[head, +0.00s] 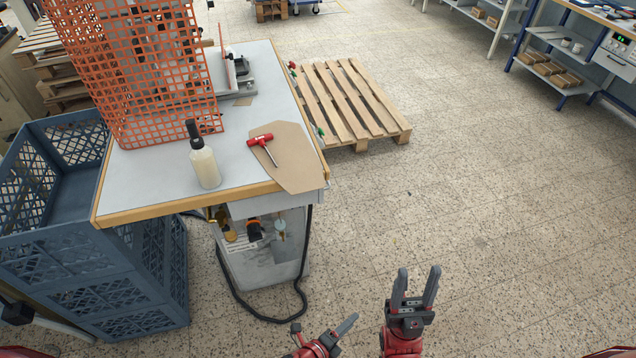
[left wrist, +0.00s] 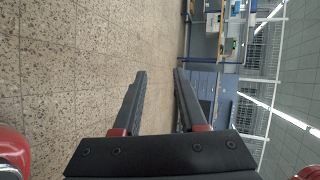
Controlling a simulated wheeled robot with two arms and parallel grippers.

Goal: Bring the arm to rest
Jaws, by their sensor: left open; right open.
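My left gripper (head: 326,327) is low in the head view, over the floor to the right of the table. Its two fingers show apart and empty in the left wrist view (left wrist: 161,95). My right gripper (head: 418,280) is a little to its right, with its fingers pointing up the picture, open and empty. Neither gripper touches anything. Most of both arms lies outside the head view.
A worktable (head: 150,200) at the left holds an orange mesh basket (head: 130,70), a bottle (head: 205,168) and a red-handled tool (head: 262,141) on a brown board (head: 295,170). Blue crates (head: 120,300) stand left; a pallet (head: 350,95) lies behind. The floor (head: 480,220) right is clear.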

